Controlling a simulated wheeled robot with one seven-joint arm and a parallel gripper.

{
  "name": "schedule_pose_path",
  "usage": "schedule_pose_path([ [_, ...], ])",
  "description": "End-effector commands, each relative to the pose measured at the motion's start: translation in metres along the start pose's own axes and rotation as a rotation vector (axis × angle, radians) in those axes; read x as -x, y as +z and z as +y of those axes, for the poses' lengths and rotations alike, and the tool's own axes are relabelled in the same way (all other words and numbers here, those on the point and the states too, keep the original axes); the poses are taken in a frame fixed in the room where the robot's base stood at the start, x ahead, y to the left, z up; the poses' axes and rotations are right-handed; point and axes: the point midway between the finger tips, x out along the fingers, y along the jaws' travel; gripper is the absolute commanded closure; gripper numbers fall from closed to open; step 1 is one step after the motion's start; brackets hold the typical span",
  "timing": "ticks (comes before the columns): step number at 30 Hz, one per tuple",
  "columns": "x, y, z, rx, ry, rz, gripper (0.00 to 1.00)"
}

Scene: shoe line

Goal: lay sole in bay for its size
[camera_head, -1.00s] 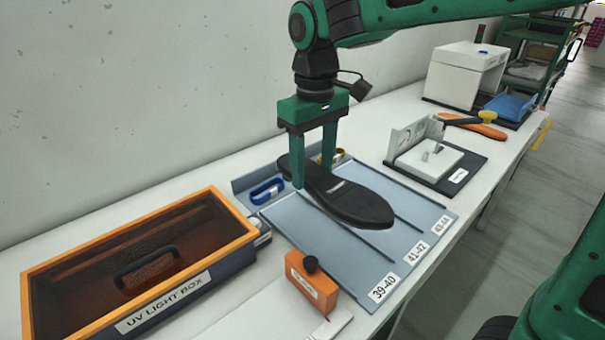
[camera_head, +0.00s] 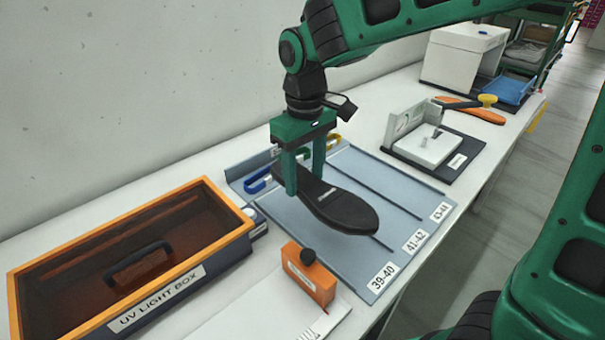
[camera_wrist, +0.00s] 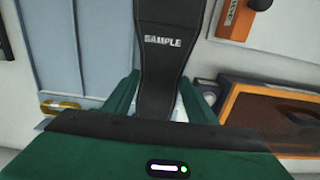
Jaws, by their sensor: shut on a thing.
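My gripper (camera_head: 304,180) is shut on the heel end of a dark shoe sole (camera_head: 343,211). The sole is held over the grey-blue bay tray (camera_head: 360,266), its toe pointing right and toward the front. It looks to be above the tray, over the 39-40 bay and near its divider; the exact gap is hard to tell. Labels 39-40 (camera_head: 382,277), 41-42 (camera_head: 415,240) and 43-44 (camera_head: 440,212) mark the bays along the front edge. In the wrist view, the sole (camera_wrist: 166,70) reads "SAMPLE". No size is readable on it.
Blue (camera_head: 257,184), green and yellow (camera_head: 333,142) loops stand at the tray's back. A UV light box (camera_head: 130,262) lies left, an orange block (camera_head: 308,274) in front.

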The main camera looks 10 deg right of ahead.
Motion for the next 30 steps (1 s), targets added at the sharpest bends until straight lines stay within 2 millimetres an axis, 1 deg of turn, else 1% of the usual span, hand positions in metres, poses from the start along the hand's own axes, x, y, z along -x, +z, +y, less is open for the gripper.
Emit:
schedule_pose_path([
  [8,-0.014,0.001,0.001,-0.001,0.000,-0.001,0.81],
  [30,-0.075,0.001,0.002,-0.003,0.000,-0.001,0.81],
])
